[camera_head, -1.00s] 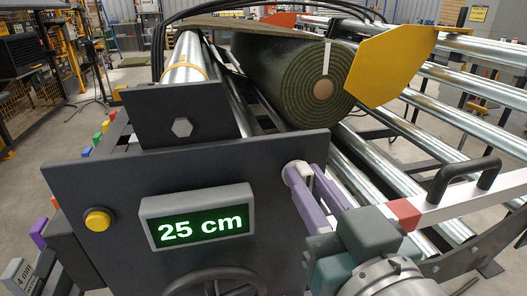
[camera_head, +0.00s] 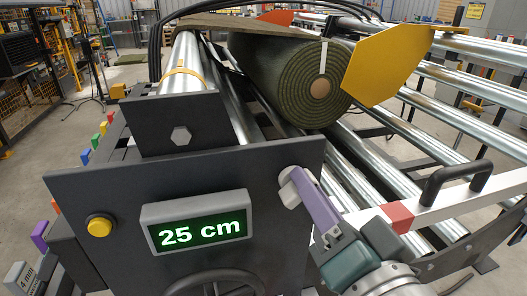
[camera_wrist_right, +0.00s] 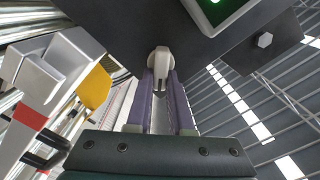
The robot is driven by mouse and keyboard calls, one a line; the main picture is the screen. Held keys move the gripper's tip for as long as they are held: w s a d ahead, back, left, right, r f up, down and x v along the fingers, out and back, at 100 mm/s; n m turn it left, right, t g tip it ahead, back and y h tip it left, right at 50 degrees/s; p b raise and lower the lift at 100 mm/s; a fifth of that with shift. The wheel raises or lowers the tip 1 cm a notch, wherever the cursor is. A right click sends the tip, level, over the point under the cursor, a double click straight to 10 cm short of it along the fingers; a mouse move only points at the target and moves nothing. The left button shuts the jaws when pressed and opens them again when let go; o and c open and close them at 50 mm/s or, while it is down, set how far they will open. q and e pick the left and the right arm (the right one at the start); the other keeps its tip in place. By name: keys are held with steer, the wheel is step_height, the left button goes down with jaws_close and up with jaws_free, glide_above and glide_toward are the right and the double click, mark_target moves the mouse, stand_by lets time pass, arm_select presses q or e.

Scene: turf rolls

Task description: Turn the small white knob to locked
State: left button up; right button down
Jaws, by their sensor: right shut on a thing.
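The small white knob (camera_head: 291,183) sits at the right edge of the dark machine panel (camera_head: 95,185). My right gripper (camera_head: 306,188) reaches it from the lower right, with its purple fingers shut on it. In the right wrist view, the pale knob (camera_wrist_right: 160,60) is between the tips of the two purple fingers (camera_wrist_right: 160,78). The fingers cover part of the knob, and no locked marking can be read. My left gripper is not in view.
A display (camera_head: 197,218) reading 25 cm and a yellow button (camera_head: 99,226) are on the panel, above a handwheel (camera_head: 215,282). A white bar with a black handle (camera_head: 455,178) lies close right of my gripper. A turf roll (camera_head: 285,80) rests behind.

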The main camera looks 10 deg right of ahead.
steer(key=shift+d+f+m+b, duration=0.1)
steer(key=shift+f+m+b, duration=0.1)
steer(key=shift+m, duration=1.2)
steer(key=shift+f+m+b, duration=0.1)
steer(key=shift+m+b, duration=0.05)
steer(key=shift+m, duration=1.25)
steer(key=shift+d+f+m+b, duration=0.1)
steer(key=shift+m+b, duration=0.1)
steer(key=shift+m, duration=1.2)
steer(key=c, duration=0.8)
jaws_free()
